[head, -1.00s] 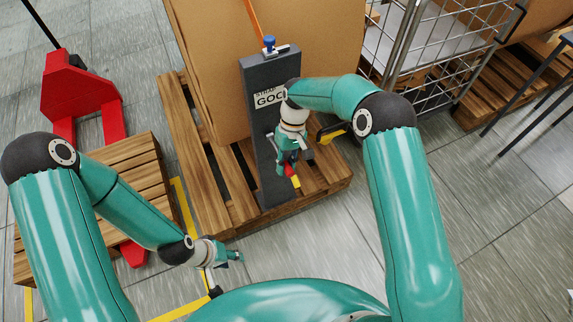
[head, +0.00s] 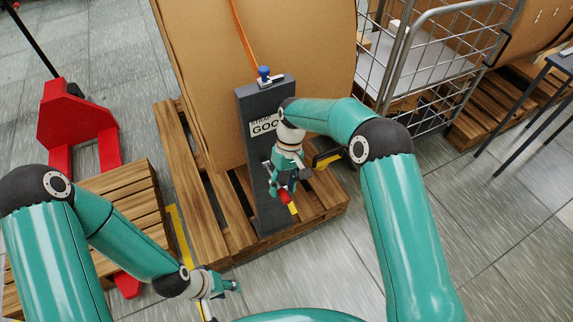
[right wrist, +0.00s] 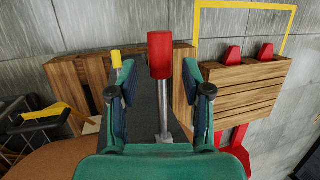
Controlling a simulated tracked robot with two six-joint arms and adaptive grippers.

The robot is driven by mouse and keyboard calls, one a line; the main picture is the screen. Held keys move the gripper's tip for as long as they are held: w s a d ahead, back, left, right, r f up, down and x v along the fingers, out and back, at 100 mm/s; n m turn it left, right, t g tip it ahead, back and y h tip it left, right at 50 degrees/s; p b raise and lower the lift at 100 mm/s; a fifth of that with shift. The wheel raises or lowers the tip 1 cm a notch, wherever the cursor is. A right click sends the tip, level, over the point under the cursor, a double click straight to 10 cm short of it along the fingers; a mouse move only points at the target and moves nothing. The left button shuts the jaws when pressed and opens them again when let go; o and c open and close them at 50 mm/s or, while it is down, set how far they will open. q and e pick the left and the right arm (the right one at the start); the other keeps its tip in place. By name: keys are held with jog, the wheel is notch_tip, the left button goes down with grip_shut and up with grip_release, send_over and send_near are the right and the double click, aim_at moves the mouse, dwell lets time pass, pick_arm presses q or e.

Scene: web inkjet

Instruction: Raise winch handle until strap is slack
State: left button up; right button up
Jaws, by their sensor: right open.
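A yellow-and-black part (head: 326,161) sits right of my right gripper. A wire cage trolley (head: 420,75) stands right; a red pallet jack (head: 75,120) stands left. Floor in front right is clear.

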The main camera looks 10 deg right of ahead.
jog(key=v, duration=0.9)
jog(key=shift+w+r, duration=0.15)
jog(key=shift+r, duration=0.2)
jog(key=shift+d, duration=0.1)
